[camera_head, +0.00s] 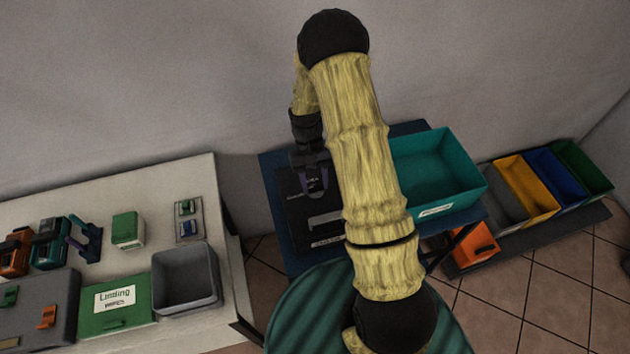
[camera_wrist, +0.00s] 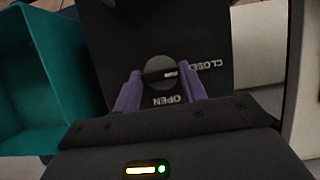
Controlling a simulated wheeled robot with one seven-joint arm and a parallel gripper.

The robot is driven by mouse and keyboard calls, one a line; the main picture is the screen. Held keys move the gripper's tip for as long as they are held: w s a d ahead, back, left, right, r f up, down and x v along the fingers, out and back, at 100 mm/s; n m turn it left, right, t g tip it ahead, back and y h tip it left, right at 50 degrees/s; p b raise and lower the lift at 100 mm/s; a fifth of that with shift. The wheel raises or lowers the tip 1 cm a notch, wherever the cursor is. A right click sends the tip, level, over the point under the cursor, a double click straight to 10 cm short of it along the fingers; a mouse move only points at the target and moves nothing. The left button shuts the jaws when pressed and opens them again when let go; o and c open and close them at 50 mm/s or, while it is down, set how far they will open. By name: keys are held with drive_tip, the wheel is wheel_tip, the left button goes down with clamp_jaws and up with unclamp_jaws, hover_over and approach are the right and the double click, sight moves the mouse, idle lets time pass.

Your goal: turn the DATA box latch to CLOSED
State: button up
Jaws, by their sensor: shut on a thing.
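The DATA box (camera_head: 295,208) is black and stands on the dark blue table, partly hidden behind my arm in the head view. In the wrist view its dark face (camera_wrist: 130,35) carries a round grey latch (camera_wrist: 160,66) with a black bar across it. A white mark on the bar points right, toward the word CLOSED; the word OPEN is below, and both read upside down. My gripper (camera_wrist: 162,80) has its purple fingers on either side of the latch and is shut on it. It also shows small in the head view (camera_head: 316,190).
A teal bin (camera_head: 440,175) stands right of the box, also at left in the wrist view (camera_wrist: 40,80). A white table (camera_head: 150,180) with a grey bin (camera_head: 187,280) and green box (camera_head: 128,230) is at left. Coloured bins (camera_head: 530,190) stand at right.

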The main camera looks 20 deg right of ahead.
drive_tip(key=o, duration=1)
drive_tip(key=shift+r, duration=0.1)
drive_tip(key=b+v, duration=0.3)
drive_tip(key=v, duration=1.4)
drive_tip(key=shift+r, duration=0.15)
drive_tip(key=s+t, duration=0.2)
drive_tip(key=s, duration=0.4)
drive_tip(key=s+t, duration=0.2)
drive_tip(key=s, duration=0.4)
drive_tip(key=s+t, duration=0.3)
drive_tip(key=s, duration=0.3)
drive_tip(key=shift+s+r, duration=0.35)
drive_tip(key=shift+r, duration=0.05)
